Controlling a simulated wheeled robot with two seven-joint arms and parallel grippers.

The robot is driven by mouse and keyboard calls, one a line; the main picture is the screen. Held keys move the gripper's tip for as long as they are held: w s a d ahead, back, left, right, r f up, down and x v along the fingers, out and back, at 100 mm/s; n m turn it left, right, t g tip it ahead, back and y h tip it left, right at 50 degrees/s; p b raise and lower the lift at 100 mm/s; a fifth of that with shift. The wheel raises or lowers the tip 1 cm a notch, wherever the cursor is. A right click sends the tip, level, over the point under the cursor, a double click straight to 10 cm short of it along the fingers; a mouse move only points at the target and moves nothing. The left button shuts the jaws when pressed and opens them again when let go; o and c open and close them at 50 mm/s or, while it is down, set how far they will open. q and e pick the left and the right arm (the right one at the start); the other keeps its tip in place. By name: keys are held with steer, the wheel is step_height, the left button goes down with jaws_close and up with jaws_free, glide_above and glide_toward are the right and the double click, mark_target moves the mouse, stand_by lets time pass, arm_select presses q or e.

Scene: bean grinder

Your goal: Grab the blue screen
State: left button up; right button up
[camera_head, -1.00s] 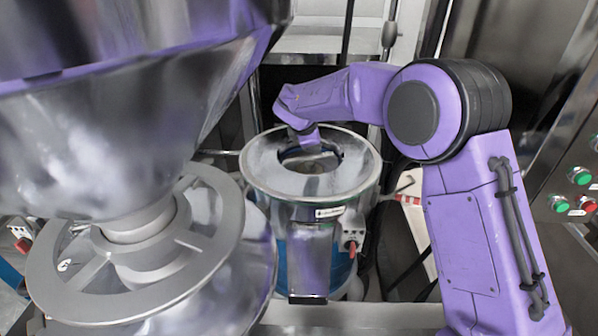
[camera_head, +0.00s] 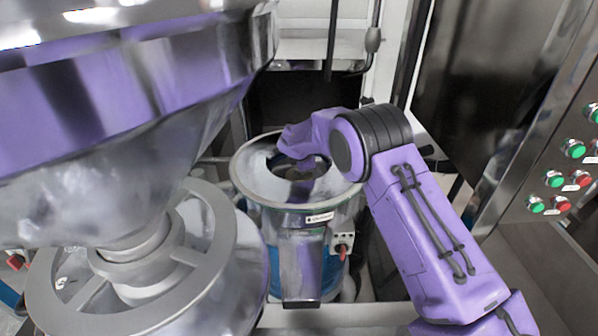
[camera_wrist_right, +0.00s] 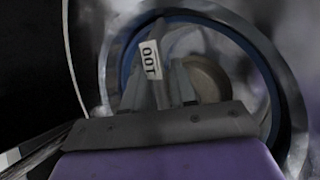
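A round metal grinder (camera_head: 297,212) with an open top stands in the middle of the head view. Blue (camera_head: 275,268) shows on its lower body. My right arm reaches over its rim, and its hand end is at the opening, hiding the fingers. In the right wrist view, a blue ring (camera_wrist_right: 128,57), possibly the blue screen's rim, lines a round opening around my right gripper (camera_wrist_right: 159,82). The fingers look apart, with a grey surface bearing a white label (camera_wrist_right: 150,60) between or behind them. Contact is unclear. My left gripper is out of view.
A large metal funnel machine (camera_head: 130,130) fills the left, close to the grinder. A steel cabinet with green and red buttons (camera_head: 555,178) stands at the right. A small switch box (camera_head: 342,239) with a red knob is on the grinder's front.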

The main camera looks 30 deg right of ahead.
steer(key=shift+r, duration=0.1)
jaws_close()
steer(key=shift+r, duration=0.1)
